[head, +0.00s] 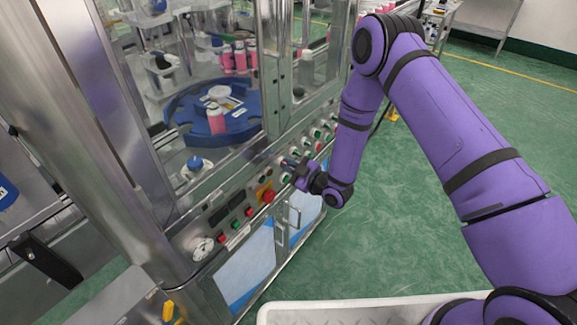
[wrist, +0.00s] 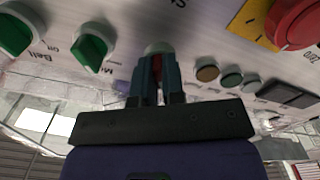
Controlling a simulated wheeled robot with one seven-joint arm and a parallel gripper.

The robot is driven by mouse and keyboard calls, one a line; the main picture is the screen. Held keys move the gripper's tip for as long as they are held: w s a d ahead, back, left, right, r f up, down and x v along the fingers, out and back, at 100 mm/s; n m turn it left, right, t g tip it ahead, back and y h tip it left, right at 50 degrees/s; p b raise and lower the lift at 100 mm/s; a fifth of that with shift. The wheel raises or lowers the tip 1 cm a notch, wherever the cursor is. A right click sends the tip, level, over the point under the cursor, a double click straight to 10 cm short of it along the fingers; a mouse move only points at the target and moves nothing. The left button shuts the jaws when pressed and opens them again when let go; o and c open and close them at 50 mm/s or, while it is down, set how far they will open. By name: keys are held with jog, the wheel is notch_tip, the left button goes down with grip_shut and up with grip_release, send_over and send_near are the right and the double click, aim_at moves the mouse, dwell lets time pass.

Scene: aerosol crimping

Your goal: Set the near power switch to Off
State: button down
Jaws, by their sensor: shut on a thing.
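My gripper (head: 291,170) reaches the sloped control panel (head: 238,205) of the crimping machine from the right. In the wrist view my gripper's dark fingers (wrist: 157,75) are closed on a switch knob (wrist: 158,47). The knob is mostly hidden; its pale round base shows beyond the fingertips and a bit of red shows between them. I take it for the near power switch, but its label is covered and its setting cannot be read.
Green rotary knobs (wrist: 93,46) sit left of the held knob in the wrist view. Small round buttons (wrist: 207,73) and a red emergency stop (wrist: 297,22) on a yellow plate sit to the right. In the head view a metal door handle (head: 291,216) juts out below the panel.

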dwell(0.4)
jog(key=c, duration=1.2)
grip_release()
jog(key=shift+d, duration=0.1)
jog(key=v, duration=1)
jog(key=shift+s+d, duration=0.25)
jog(key=shift+s, duration=0.05)
